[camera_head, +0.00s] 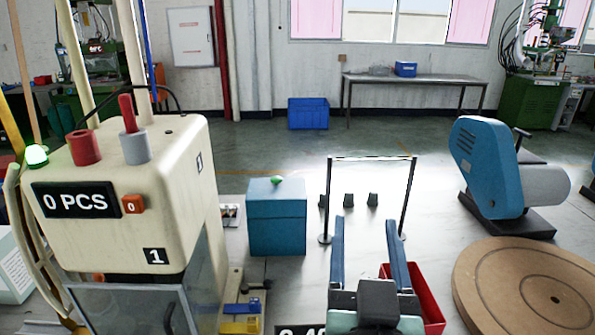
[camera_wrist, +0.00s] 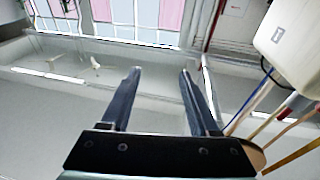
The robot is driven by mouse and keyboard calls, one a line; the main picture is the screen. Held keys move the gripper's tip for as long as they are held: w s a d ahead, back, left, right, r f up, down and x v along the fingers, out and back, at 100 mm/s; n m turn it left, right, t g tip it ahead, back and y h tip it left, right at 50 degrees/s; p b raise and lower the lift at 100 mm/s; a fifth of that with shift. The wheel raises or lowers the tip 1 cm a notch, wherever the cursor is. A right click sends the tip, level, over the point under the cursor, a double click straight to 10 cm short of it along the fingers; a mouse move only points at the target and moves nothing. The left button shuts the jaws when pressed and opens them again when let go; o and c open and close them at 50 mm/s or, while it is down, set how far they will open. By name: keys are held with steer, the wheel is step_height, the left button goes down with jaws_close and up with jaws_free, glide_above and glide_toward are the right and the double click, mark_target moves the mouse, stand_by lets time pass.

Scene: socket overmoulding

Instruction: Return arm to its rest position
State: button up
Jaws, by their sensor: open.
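My gripper (camera_head: 364,222) is in the lower middle of the head view. Its two dark blue fingers stand apart with nothing between them, pointing away toward the far wall. In the wrist view my gripper (camera_wrist: 159,72) also shows open and empty, with both fingers clear of any object. The wrist view is tilted upward past the fingers to a pale surface and windows (camera_wrist: 135,18). Most of my arm behind the gripper is out of view.
A cream machine (camera_head: 130,225) reading "0 PCS" stands close on the left. A teal box (camera_head: 277,222) and a black frame (camera_head: 328,195) stand beyond my gripper. A red bin (camera_head: 430,305) is beside it at right, near a round brown table (camera_head: 530,270) and a blue machine (camera_head: 487,160).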

steer(key=s+a+r+t+p, duration=0.1)
steer(key=s+a+r+t, duration=0.1)
steer(key=r, duration=0.8)
steer(key=s+a+r+n+t+y+p, duration=0.1)
steer(key=s+a+r+t+p, duration=0.1)
steer(key=r, duration=0.9)
steer(key=s+a+r+t+y+p, duration=0.1)
steer(key=s+a+r+t, duration=0.2)
steer(key=r, duration=0.7)
steer(key=shift+s+a+r+n+t+p, duration=0.3)
steer(key=shift+s+a+r+t, duration=0.1)
steer(key=shift+s+a, duration=0.2)
